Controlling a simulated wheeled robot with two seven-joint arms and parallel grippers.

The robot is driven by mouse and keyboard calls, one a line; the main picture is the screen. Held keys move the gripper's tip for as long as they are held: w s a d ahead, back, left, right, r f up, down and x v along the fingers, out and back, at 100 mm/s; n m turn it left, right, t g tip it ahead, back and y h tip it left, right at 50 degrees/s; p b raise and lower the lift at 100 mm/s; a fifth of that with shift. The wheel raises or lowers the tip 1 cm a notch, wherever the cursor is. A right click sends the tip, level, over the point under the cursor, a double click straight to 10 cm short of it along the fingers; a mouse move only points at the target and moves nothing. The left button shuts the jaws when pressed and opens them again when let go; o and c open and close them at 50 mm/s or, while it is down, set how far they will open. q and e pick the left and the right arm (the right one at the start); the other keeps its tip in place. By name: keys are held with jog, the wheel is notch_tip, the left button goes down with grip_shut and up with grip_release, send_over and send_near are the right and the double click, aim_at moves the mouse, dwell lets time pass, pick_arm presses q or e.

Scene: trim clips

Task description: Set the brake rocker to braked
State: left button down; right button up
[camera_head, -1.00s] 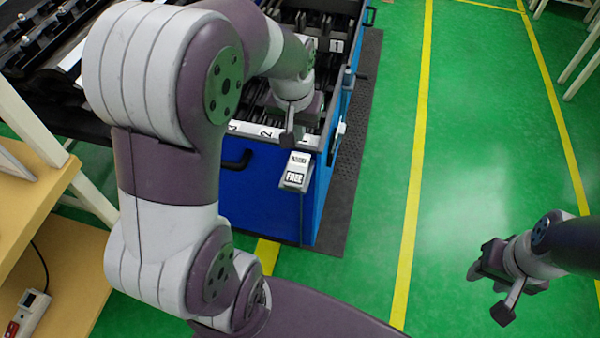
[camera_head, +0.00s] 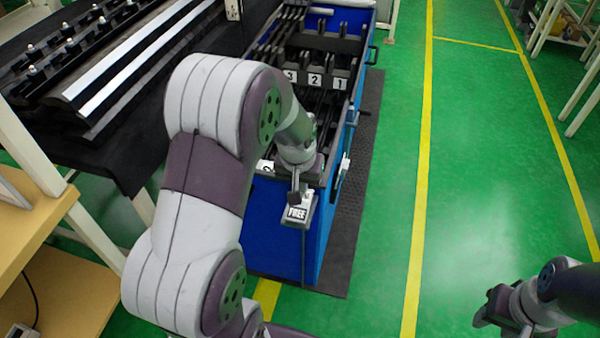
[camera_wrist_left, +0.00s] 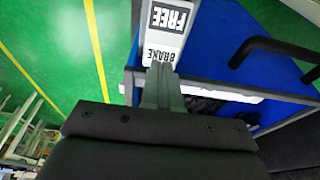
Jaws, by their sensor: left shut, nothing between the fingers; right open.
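The brake rocker (camera_head: 299,214) is a small grey box on the near end wall of the blue cart (camera_head: 268,235). Its FREE half faces me in the head view. The left wrist view shows the rocker (camera_wrist_left: 170,22) with both its FREE and BRAKE labels. My left gripper (camera_head: 295,197) is shut and empty, and in the head view it covers the BRAKE half. In the left wrist view its fingertips (camera_wrist_left: 160,72) are right at the BRAKE label's edge; I cannot tell whether they touch. I cannot tell the rocker's tilt. My right gripper (camera_head: 486,308) is open and empty, far right over the floor.
The cart holds dark racks with number plates (camera_head: 315,80). A black handle (camera_wrist_left: 275,48) sticks out of its end wall in the left wrist view. A dark table (camera_head: 120,150) and a wooden shelf (camera_head: 60,290) stand at the left. The green floor (camera_head: 480,180) at the right is clear.

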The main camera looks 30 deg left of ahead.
aim_at(303, 196)
pick_arm(q)
jog(key=shift+x, duration=1.65)
jog(key=shift+r+p, duration=0.2)
jog(key=shift+p, duration=0.25)
jog(key=shift+w+f+g, duration=0.1)
jog(key=shift+w+g, duration=0.05)
jog(key=shift+g, duration=0.25)
jog(key=p, duration=0.2)
jog(key=g+p, duration=0.1)
jog(key=shift+w+a+g+h+p, duration=0.1)
jog(key=shift+w+g+h+p, duration=0.2)
jog(key=shift+p, duration=0.1)
jog(key=shift+w+f+g+p, duration=0.2)
jog(key=shift+f+g+p, duration=0.1)
jog(key=shift+p, duration=0.2)
jog(key=shift+w+a+f, duration=0.1)
jog(key=shift+w+f, duration=0.15)
jog(key=shift+f, duration=0.15)
jog(key=shift+p, duration=0.35)
